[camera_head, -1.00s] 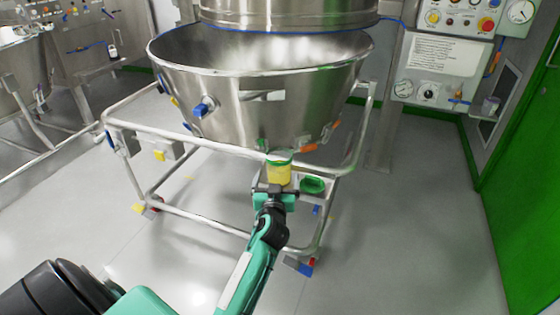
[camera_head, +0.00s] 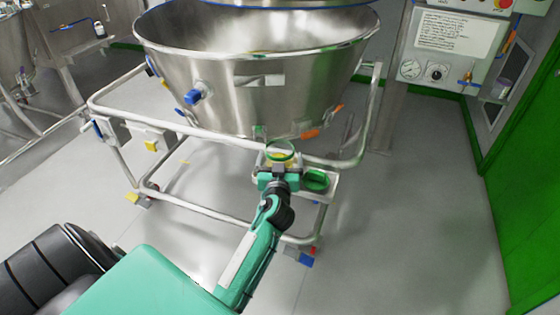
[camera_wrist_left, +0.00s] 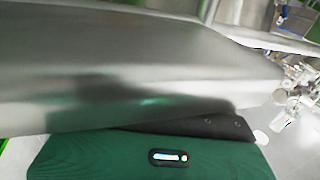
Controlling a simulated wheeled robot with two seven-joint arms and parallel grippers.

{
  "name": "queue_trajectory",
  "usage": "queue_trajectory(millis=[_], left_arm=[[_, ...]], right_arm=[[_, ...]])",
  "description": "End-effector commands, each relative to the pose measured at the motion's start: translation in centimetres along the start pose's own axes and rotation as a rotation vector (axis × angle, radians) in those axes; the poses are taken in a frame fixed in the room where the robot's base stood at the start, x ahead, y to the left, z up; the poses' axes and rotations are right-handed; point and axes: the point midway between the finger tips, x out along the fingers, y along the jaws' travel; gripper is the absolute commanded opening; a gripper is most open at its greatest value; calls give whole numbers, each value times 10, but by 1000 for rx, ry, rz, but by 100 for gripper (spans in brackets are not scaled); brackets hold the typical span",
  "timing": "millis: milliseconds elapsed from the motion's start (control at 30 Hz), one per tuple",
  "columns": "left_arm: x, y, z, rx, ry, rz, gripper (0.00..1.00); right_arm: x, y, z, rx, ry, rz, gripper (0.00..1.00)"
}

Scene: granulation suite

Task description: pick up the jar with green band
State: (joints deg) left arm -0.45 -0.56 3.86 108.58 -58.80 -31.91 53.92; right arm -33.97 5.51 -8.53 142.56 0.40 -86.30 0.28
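The jar with green band (camera_head: 281,149) is below the front rim of the steel bowl. I see its round green top and a little yellow below it. My left gripper (camera_head: 277,171) is right in front of the jar and overlaps its lower part. The fingers are small and partly hidden, so I cannot tell whether they are closed on the jar. The left wrist view shows my green gripper housing (camera_wrist_left: 150,160) and a broad grey metallic surface (camera_wrist_left: 130,75), but no jar I can make out. My right gripper is not in view.
A large steel bowl (camera_head: 240,90) stands on a tubular frame (camera_head: 205,210) above and around the gripper. A green round object (camera_head: 316,180) lies on a small pale shelf (camera_head: 331,191) right of the jar. A control panel (camera_head: 447,60) stands at right. Floor at right is clear.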

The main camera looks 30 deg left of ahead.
Motion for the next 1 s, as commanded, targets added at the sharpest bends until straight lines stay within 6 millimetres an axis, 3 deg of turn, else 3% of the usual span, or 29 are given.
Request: queue_trajectory(millis=[33,367,767,867,1000], left_arm=[[0,0,0,0,0,0,81],[0,0,0,0,0,0,16],[0,0,-10,-2,3,-1,14],[1,0,-23,-4,4,0,14],[1,0,-52,-4,5,0,14]], right_arm=[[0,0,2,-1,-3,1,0],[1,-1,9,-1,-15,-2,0],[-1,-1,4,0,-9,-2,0],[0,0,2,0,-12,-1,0],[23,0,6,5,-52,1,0]])
